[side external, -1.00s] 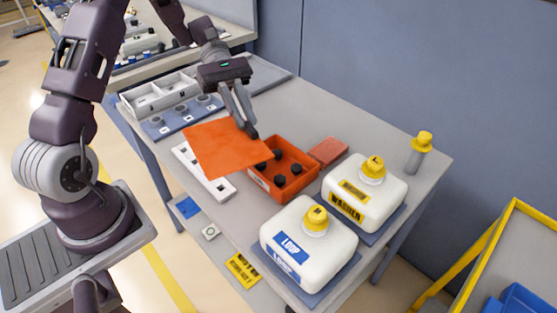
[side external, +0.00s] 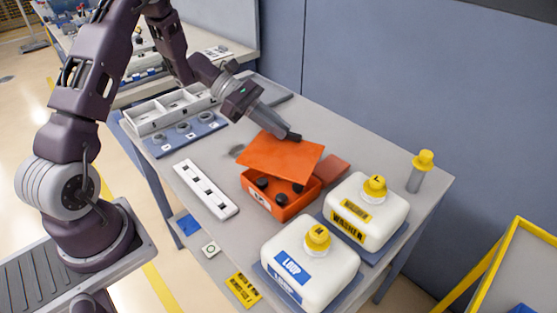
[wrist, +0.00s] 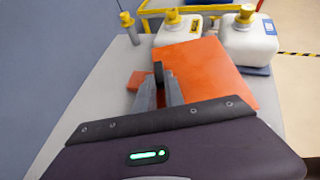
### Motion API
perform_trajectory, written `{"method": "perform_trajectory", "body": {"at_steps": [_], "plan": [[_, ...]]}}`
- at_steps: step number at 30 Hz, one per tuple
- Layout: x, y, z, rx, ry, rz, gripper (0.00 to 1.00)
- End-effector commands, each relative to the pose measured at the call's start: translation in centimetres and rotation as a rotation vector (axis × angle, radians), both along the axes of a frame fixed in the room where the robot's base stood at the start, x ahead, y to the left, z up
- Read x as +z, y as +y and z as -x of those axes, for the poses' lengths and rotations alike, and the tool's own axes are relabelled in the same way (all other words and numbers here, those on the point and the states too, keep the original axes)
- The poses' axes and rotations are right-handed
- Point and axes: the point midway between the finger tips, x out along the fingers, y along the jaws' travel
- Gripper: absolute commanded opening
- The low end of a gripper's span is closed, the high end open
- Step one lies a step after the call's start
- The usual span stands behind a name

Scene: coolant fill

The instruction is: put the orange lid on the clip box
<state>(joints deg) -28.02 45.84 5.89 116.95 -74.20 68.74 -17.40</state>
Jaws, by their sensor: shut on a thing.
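The orange lid (side external: 281,157) is a flat square plate. My gripper (side external: 292,137) is shut on its far edge and holds it tilted over the back part of the clip box. The clip box (side external: 268,203) is an open orange tray with several black clips inside, still showing at its front. Whether the lid touches the box rim I cannot tell. In the wrist view the lid (wrist: 212,72) lies beyond my gripper (wrist: 160,78) and hides the box.
Two white jugs with yellow caps, LOOP (side external: 308,268) and WASHER (side external: 365,213), stand right of the box. A reddish block (side external: 333,167) lies behind it. A white slotted strip (side external: 206,190) lies to the left. A yellow-capped bottle (side external: 419,172) stands at the far edge.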

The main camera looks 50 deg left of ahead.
Motion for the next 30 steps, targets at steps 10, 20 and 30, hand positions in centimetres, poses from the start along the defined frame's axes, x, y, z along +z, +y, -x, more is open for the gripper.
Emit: {"method": "perform_trajectory", "body": {"at_steps": [10,20,30], "plan": [[-5.5,-0.1,0.1,-0.002,0.003,0.002,0.0],[-5.9,0.0,0.0,-0.001,-0.001,0.001,0.0],[-6.9,0.0,0.0,0.0,-0.001,0.0,0.0]]}}
